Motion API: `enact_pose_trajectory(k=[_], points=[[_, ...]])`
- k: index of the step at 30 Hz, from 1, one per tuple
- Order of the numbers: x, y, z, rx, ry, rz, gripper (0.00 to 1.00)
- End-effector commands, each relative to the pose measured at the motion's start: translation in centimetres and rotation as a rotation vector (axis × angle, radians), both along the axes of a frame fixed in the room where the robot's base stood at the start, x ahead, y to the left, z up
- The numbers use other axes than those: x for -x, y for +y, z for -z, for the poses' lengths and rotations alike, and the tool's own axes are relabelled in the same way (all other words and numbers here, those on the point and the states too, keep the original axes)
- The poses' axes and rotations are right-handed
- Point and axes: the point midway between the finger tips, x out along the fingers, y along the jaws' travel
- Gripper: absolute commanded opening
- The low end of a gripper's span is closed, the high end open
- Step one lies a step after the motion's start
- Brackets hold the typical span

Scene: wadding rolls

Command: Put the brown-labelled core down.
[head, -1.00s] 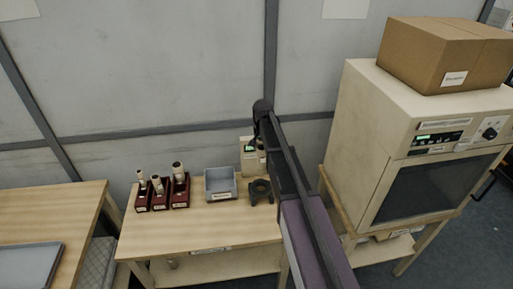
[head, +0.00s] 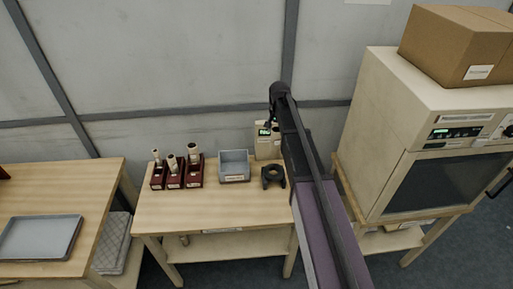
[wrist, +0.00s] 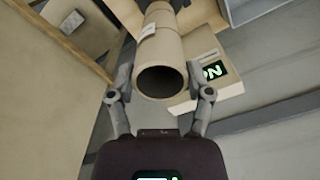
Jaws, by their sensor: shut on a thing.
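In the wrist view a hollow cardboard core (wrist: 166,51) sits between the two fingers of my gripper (wrist: 159,79), which is shut on it. Its open end faces the camera. A pale label shows on its side; I cannot make out a brown one. In the head view my arm hides the held core and gripper. Three dark red stands (head: 157,182) (head: 174,182) (head: 194,178) with pale cores in them stand on the wooden table (head: 215,208).
A grey bin (head: 234,177), a dark ring-shaped holder (head: 272,179) and a beige device (head: 263,147) with a lit display stand on the table. The device also shows behind the core (wrist: 227,88). An oven (head: 400,110) is at right. The table front is clear.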

Motion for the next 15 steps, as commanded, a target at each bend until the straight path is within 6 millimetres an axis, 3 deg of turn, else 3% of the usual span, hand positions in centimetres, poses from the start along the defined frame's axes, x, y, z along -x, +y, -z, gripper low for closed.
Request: enact_pose_trajectory(k=[9, 15], points=[[0.0, 0.0, 3.4, 0.000, 0.000, 0.000, 0.39], [0.0, 0.0, 4.5, 0.000, 0.000, 0.000, 0.39]])
